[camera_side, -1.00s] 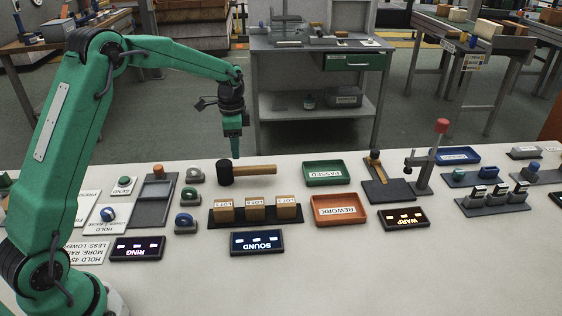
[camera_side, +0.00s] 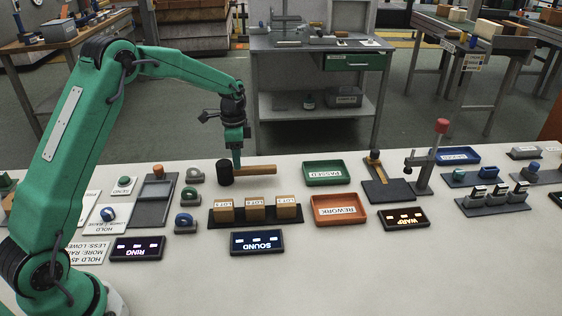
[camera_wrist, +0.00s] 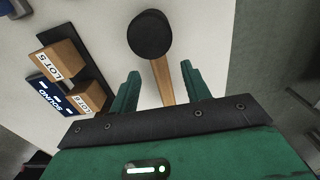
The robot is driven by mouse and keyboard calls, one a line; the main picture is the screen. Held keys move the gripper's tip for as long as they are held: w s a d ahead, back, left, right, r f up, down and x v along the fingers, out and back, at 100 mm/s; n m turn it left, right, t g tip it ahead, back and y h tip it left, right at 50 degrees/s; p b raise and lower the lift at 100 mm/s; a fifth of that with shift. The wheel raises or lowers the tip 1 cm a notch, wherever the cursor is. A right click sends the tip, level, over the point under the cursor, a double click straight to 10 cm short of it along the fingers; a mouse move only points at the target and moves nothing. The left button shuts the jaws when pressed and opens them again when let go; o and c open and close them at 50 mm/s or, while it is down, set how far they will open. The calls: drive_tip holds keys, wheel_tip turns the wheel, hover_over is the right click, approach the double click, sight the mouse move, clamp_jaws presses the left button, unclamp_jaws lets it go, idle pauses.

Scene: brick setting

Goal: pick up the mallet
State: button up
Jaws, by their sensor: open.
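The mallet has a black head and a light wooden handle. In the side view the mallet (camera_side: 258,170) lies on the white table behind the row of lot blocks, its head at left and its handle pointing right. My gripper (camera_side: 236,170) is at the handle, close to the head, pointing down. In the wrist view the mallet head (camera_wrist: 150,35) is beyond the fingertips, and the handle runs back between the two open fingers of my gripper (camera_wrist: 160,80). I see gaps on both sides of the handle. The handle's far end is hidden by the gripper body.
A dark rack (camera_side: 216,217) with wooden lot blocks stands in front of the mallet. A green tray (camera_side: 325,182) is to the right, with an orange rework tray (camera_side: 340,222) in front of it. Small ring fixtures (camera_side: 193,174) stand at left. Table behind the mallet is clear.

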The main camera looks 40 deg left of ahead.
sight(247, 171)
drive_tip(key=shift+s+f, duration=0.1)
drive_tip(key=shift+f, duration=2.35)
clamp_jaws()
